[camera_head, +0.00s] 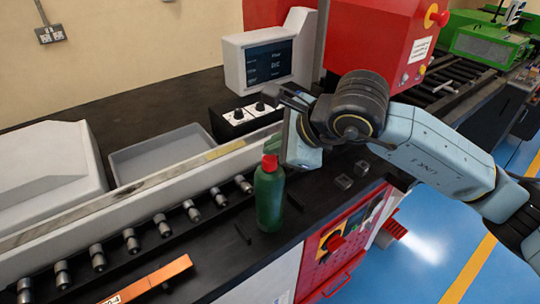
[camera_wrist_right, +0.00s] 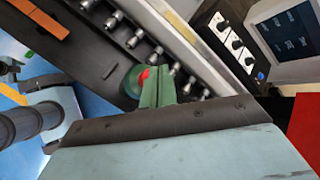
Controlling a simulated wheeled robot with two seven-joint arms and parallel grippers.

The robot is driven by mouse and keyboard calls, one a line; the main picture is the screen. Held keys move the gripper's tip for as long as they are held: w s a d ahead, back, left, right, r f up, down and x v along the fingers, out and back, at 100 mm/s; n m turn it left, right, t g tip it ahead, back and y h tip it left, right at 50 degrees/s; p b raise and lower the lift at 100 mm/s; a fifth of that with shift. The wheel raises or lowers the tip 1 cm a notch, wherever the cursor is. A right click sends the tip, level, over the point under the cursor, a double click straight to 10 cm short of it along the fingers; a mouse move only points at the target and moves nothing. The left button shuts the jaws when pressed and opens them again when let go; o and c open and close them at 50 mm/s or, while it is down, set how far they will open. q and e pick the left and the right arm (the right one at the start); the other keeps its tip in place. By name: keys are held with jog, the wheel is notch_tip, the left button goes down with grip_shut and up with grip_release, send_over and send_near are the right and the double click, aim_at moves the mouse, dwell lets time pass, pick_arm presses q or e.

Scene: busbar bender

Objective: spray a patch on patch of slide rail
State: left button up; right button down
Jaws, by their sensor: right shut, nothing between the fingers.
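A green spray bottle (camera_head: 270,200) with a red collar stands upright at the front of the black bench, right of the row of metal pegs. The slide rail (camera_head: 110,202) is a long pale rail with a brownish top, running from lower left toward the control box. A yellowish patch (camera_head: 225,149) lies on its far end. My left gripper is not in view.
Several metal pegs (camera_head: 131,240) line the rail's front. An orange bar (camera_head: 150,280) lies at the front left. A grey tray (camera_head: 160,153) sits behind the rail. A control box (camera_head: 240,120) and a monitor (camera_head: 268,62) stand behind the gripper. Small dark blocks (camera_head: 344,182) lie to the right.

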aim_at(274, 161)
jog(key=shift+r, duration=0.3)
notch_tip(274, 161, up, 6)
jog(key=p, duration=0.1)
dwell(0.6)
dwell(0.5)
